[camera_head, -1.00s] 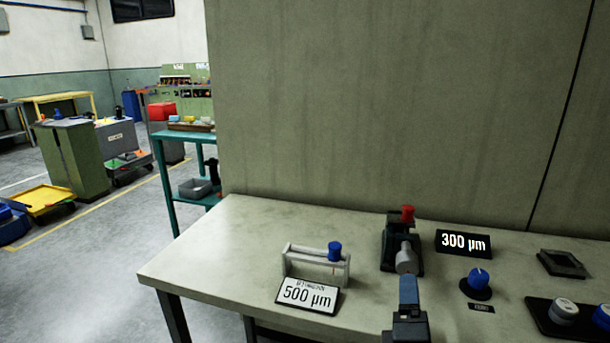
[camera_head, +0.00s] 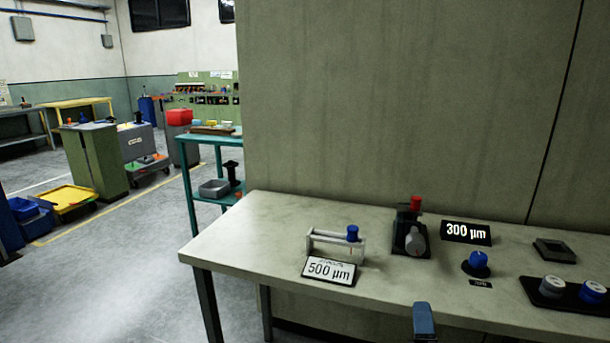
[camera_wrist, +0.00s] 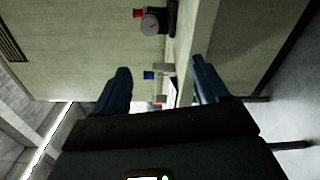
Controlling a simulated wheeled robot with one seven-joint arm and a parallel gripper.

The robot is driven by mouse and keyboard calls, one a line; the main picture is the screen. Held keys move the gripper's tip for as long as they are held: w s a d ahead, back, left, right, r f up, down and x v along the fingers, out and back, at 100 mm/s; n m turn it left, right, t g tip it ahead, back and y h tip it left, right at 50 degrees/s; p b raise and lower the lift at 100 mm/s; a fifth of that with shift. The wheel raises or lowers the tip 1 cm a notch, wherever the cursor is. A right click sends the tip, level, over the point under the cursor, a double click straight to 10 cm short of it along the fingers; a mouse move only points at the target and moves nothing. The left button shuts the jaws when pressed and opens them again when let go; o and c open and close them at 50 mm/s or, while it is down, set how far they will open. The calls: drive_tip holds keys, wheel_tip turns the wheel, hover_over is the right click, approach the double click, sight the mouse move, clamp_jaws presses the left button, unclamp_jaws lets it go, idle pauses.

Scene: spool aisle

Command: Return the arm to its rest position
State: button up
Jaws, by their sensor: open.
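My gripper (camera_wrist: 162,85) is open and empty in the wrist view, its two dark blue fingers wide apart. In the head view only part of my gripper (camera_head: 423,320) shows, at the bottom edge in front of the table (camera_head: 240,235). It is apart from the black device (camera_head: 408,238) with a red knob and a round grey part. That device also shows in the wrist view (camera_wrist: 170,17), at the top. Most of my arm is out of view.
On the table stand a white rack (camera_head: 325,238) with a blue-topped piece, a 500 µm sign (camera_head: 328,270), a 300 µm sign (camera_head: 466,232), a blue knob (camera_head: 477,262) and a black tray (camera_head: 560,302) with spools. A grey wall rises behind. Open floor (camera_head: 120,280) lies left.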

drive_tip(key=s+f+m+g+y, duration=0.15)
drive_tip(key=s+f+m, duration=0.25)
drive_tip(key=s, duration=0.7)
drive_tip(key=s+f+m+g+y, duration=0.1)
drive_tip(key=s+f+m+y, duration=0.25)
drive_tip(key=s, duration=0.85)
drive_tip(key=s+d+r+m, duration=0.1)
drive_tip(key=s+r+m, duration=0.3)
drive_tip(key=s, duration=0.4)
drive_tip(key=s+d+r+m, duration=0.1)
drive_tip(key=s+r+m, duration=0.4)
drive_tip(key=s, duration=0.4)
drive_tip(key=shift+s+r+m, duration=0.2)
drive_tip(key=shift+s+m, duration=0.1)
drive_tip(key=shift+m, duration=0.15)
